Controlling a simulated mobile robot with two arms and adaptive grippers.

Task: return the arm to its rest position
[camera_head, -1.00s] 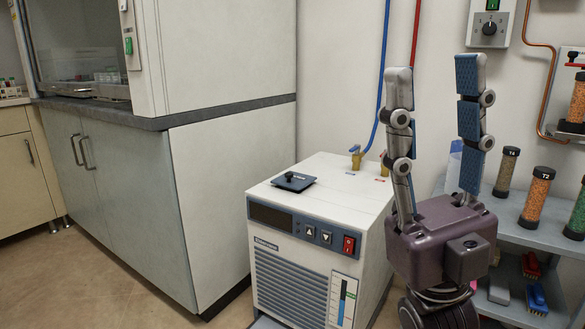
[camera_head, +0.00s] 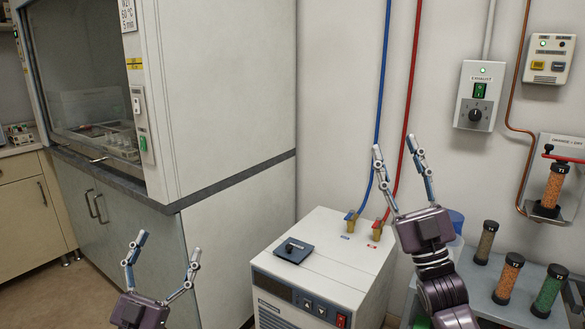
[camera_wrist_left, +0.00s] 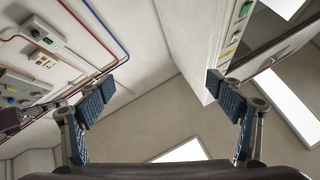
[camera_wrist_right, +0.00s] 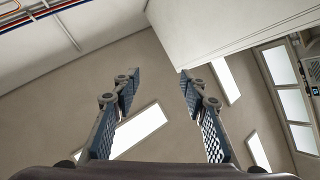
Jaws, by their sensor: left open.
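My left gripper (camera_head: 160,270) is at the bottom left of the head view, in front of the cabinet, fingers spread and pointing up. It is open and empty; the left wrist view shows its spread fingers (camera_wrist_left: 165,100) with the ceiling beyond. My right gripper (camera_head: 398,160) is at the right of the head view, pointing up in front of the wall, near the red and blue hoses in the picture. Its fingers are apart with nothing between them; the right wrist view shows the gap (camera_wrist_right: 157,75) and the ceiling behind it.
A white chiller (camera_head: 285,285) with a dark lid (camera_head: 294,250) stands between the grippers. A fume hood cabinet (camera_head: 235,220) is at left. A shelf at right holds several capped tubes, including a green one (camera_head: 551,290). A control box (camera_head: 478,95) is on the wall.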

